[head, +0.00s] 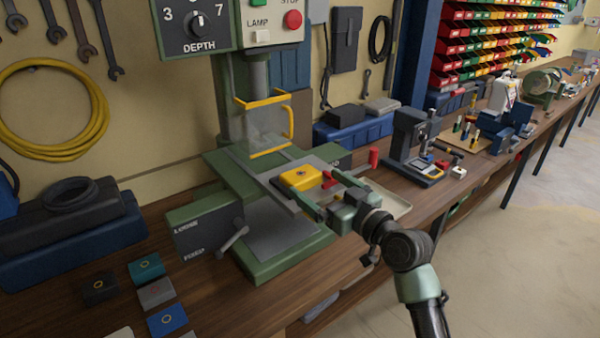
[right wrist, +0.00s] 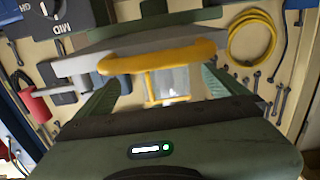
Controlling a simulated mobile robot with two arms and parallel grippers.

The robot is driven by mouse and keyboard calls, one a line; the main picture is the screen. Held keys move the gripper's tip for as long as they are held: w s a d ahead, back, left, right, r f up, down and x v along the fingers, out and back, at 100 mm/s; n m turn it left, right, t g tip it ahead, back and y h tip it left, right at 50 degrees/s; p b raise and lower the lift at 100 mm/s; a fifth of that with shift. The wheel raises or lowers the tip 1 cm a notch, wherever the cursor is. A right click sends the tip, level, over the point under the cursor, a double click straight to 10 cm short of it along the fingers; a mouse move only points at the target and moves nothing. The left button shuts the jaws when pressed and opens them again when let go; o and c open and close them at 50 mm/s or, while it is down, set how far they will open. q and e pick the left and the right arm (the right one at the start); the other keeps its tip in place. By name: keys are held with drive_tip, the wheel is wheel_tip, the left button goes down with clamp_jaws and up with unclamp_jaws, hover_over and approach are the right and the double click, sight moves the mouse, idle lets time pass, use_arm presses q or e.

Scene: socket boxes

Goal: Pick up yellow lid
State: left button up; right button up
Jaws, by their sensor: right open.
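The yellow lid (head: 301,177) lies on the grey work table of the green drill press, with a small dark ring mark on its top. My right gripper (head: 328,190) reaches in from the right and is open, its fingers pointing toward the lid. In the right wrist view the yellow lid (right wrist: 160,56) spans much of the space ahead of the fingers (right wrist: 160,88). I cannot tell whether the fingers touch it. My left gripper is not in view.
The drill press's yellow-framed clear guard (head: 265,125) stands behind the lid. A red-handled lever (head: 373,158) is to the right. Dark, teal, grey and blue lids (head: 167,320) lie on the bench at lower left. A smaller press (head: 412,145) stands farther right.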

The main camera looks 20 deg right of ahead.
sight(301, 173)
drive_tip(key=shift+x, duration=1)
drive_tip(key=p+x, duration=0.2)
drive_tip(key=x, duration=0.3)
drive_tip(key=shift+f+p, duration=0.15)
drive_tip(key=shift+p, duration=0.15)
drive_tip(key=shift+w+f, duration=0.2)
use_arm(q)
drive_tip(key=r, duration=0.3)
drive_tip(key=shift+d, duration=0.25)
use_arm(e)
drive_tip(key=c, duration=1.3)
drive_tip(key=shift+r, duration=0.15)
